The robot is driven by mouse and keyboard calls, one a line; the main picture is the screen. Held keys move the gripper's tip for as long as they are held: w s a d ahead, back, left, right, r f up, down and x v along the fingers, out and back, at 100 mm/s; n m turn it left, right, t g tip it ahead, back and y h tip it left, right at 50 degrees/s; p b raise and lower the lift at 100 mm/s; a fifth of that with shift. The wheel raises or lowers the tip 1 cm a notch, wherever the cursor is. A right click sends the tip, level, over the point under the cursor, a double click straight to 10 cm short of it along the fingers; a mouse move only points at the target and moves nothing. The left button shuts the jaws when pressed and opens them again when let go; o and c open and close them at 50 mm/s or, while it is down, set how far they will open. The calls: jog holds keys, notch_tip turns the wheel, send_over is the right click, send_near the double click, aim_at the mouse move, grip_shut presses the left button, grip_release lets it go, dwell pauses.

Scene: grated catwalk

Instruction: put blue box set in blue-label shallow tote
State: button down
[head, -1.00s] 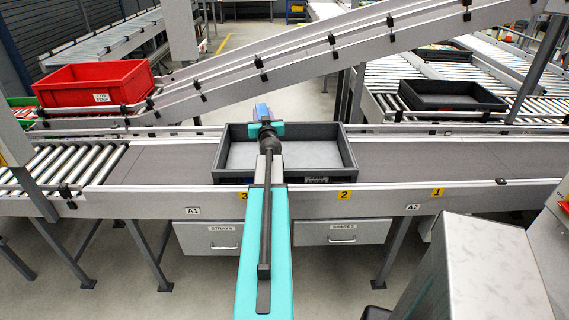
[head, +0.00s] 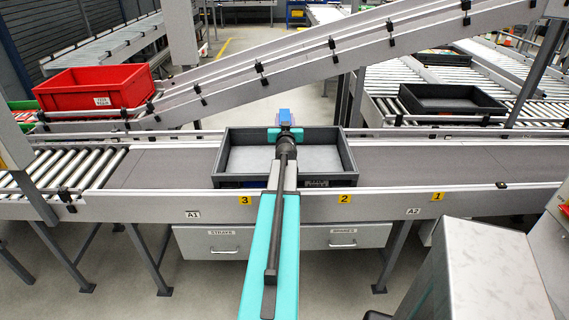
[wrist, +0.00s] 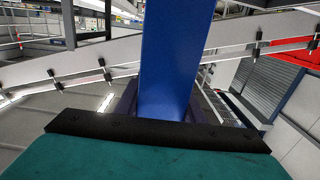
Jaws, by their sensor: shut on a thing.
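My gripper (head: 286,130) is shut on the blue box set (head: 285,116) and holds it up over the far side of a dark grey shallow tote (head: 347,160). In the wrist view the blue box set (wrist: 175,65) stands up tall beyond the dark finger edge (wrist: 160,132). The tote sits on the grey conveyor belt and its visible floor is bare. My arm hides part of its middle and front wall. Small bluish marks show low on the front wall, too small to read.
Another dark tote (head: 452,98) sits on rollers at the back right. The belt (head: 430,165) is clear to the right of the near tote.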

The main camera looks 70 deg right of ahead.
notch_tip(320, 180, down, 6)
jog(key=b, duration=0.2)
dwell(0.4)
jog(key=shift+f, duration=2.05)
jog(key=c, duration=1.2)
grip_release()
jog(key=shift+a, duration=0.1)
jog(key=shift+b+v, duration=1.2)
jog(key=shift+v, duration=4.7)
jog(key=shift+s, duration=0.1)
